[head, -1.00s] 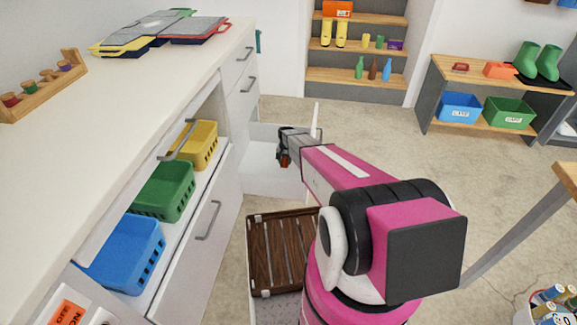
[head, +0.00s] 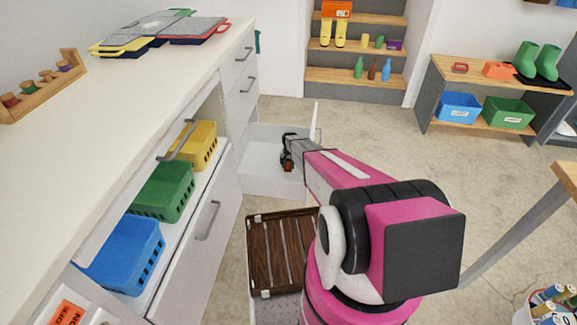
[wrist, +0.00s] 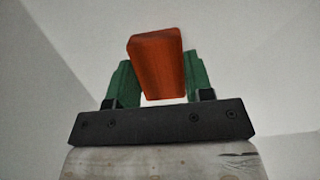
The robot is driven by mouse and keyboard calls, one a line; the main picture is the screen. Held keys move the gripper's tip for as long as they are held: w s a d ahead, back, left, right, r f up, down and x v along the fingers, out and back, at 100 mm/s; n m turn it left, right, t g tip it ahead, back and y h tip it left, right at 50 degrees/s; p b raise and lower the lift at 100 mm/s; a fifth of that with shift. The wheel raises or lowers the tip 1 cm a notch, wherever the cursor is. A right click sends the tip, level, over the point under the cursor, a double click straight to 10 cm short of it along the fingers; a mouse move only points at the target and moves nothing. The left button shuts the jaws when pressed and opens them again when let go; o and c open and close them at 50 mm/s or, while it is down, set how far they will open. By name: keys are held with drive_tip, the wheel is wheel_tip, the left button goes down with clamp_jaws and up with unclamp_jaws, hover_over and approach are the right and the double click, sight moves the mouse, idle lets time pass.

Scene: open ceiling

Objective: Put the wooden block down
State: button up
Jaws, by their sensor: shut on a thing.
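The wooden block (wrist: 157,66) is orange-red and shows in the wrist view between the two green fingers. My gripper (wrist: 158,85) is shut on it. In the head view my gripper (head: 286,160) is small and dark, inside or just above the open white drawer (head: 262,163) low in the cabinet, with a bit of the block (head: 288,168) showing at its tip. In the wrist view plain pale surfaces lie behind the block. I cannot tell whether the block touches the drawer floor.
A dark slatted wooden crate (head: 278,252) is beside my base. Blue (head: 128,256), green (head: 164,190) and yellow (head: 195,146) baskets sit in the cabinet's open compartment at left. The drawer's raised front edge is close to my arm. Open floor lies to the right.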

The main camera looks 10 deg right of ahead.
sight(289, 163)
drive_tip(key=o, duration=0.9)
drive_tip(key=shift+f, duration=0.1)
drive_tip(key=r, duration=0.4)
drive_tip(key=w+r, duration=0.1)
drive_tip(key=r, duration=0.7)
drive_tip(key=shift+w+d+r, duration=0.1)
drive_tip(key=shift+w+d, duration=0.2)
drive_tip(key=shift+w, duration=0.05)
